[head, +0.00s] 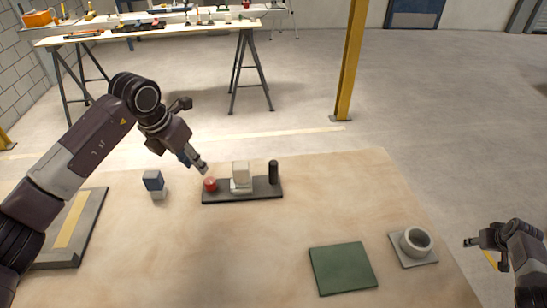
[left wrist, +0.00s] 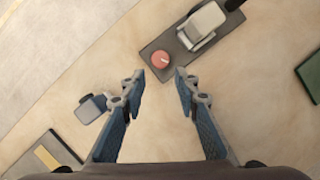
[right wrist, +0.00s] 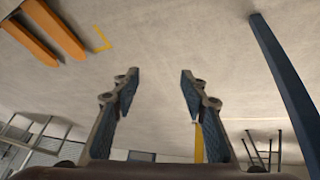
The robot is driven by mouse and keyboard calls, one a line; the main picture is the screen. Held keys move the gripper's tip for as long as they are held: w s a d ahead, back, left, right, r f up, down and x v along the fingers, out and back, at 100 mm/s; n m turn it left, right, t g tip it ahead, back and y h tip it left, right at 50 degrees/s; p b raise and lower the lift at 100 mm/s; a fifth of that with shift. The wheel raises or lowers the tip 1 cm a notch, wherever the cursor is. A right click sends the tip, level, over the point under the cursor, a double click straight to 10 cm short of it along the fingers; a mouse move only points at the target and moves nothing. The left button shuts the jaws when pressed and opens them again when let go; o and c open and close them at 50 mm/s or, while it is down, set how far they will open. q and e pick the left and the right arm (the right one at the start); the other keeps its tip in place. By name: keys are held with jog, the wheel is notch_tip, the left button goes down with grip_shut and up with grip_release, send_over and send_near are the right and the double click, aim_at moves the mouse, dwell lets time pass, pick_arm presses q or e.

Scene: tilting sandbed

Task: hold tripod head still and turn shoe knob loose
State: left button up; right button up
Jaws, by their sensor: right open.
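A dark base plate (head: 256,195) lies on the sandy table, bearing a red round knob (head: 210,184) at its left end, a white block-like head (head: 241,174) in the middle and a black upright post (head: 273,172) at its right. In the left wrist view the red knob (left wrist: 161,60) and white head (left wrist: 203,22) show ahead of the fingers. My left gripper (head: 201,166) is above and just behind the knob; its fingers (left wrist: 161,80) are apart and empty. My right gripper (head: 468,242) is off the table's right side, open and empty (right wrist: 158,82).
A small blue-and-white block (head: 154,181) stands left of the plate. A green mat (head: 342,268) and a grey ring-shaped cup (head: 415,241) on a plate lie at front right. A grey board with a yellow strip (head: 95,215) is at left. Sand between them is clear.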

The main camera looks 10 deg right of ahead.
jog(key=w+a+r+n+y, duration=0.1)
jog(key=w+a+r+n, duration=0.15)
jog(key=w, duration=0.35)
jog(key=w+a+r+n+t, duration=0.1)
jog(key=w+a+r, duration=0.2)
jog(key=w+r, duration=0.15)
jog(key=w+a+r+n+y, duration=0.1)
jog(key=w+a+r, duration=0.2)
jog(key=w, duration=0.3)
jog(key=w+a+r+n+y, duration=0.1)
jog(key=w+a+r+n, duration=0.6)
jog(key=w+a+r, duration=0.75)
notch_tip(320, 180, up, 3)
jog(key=n+g+y, duration=0.1)
jog(key=n+g, duration=0.4)
jog(key=n, duration=1.2)
send_over(274, 177)
jog(key=w, duration=0.2)
jog(key=shift+s+d, duration=0.2)
jog(key=shift+d, duration=0.05)
jog(key=shift+s+a+f, duration=0.15)
notch_tip(274, 177, down, 7)
jog(key=shift+f, duration=0.2)
